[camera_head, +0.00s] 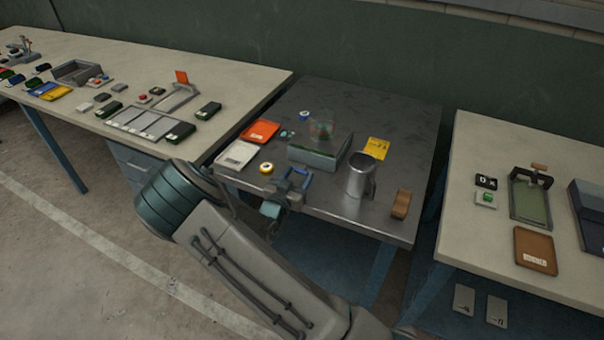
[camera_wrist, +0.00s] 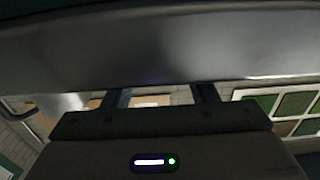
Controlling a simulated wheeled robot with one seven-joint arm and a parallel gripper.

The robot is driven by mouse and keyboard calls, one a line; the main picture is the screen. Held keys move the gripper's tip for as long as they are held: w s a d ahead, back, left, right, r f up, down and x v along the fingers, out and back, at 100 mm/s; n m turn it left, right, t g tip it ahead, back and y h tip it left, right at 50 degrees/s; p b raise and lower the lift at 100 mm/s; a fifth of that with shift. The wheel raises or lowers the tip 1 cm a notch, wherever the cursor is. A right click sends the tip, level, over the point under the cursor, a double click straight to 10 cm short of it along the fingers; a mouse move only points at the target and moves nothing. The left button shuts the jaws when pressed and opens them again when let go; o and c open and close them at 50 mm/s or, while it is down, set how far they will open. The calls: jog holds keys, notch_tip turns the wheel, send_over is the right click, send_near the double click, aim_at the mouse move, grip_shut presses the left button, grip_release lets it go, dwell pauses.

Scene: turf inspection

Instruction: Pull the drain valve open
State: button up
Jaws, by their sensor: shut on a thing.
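A grey tray with a green top (camera_head: 318,158) stands on the dark metal table, with a clear container (camera_head: 322,127) behind its upper edge. A small blue bar (camera_head: 299,171), apparently the drain valve's handle, shows in front of the tray. My gripper (camera_head: 290,188) reaches over the table's front left edge and is shut at this blue part; the contact is too small to see clearly. In the wrist view my gripper's two dark fingers (camera_wrist: 163,94) stand apart, and a broad grey surface (camera_wrist: 160,45) hides their tips. How far the valve is open cannot be told.
A metal jug (camera_head: 361,176) stands close right of the tray, and a brown wooden block (camera_head: 401,204) lies nearer the right edge. An orange tray (camera_head: 260,131), a pale tray (camera_head: 236,154) and a yellow roll (camera_head: 267,169) lie left. A yellow card (camera_head: 377,148) lies behind the jug.

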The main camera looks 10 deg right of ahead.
jog(key=o, duration=1.4)
jog(key=shift+s+a, duration=0.1)
jog(key=shift+s, duration=0.05)
jog(key=b+v, duration=0.2)
jog(key=v, duration=1.2)
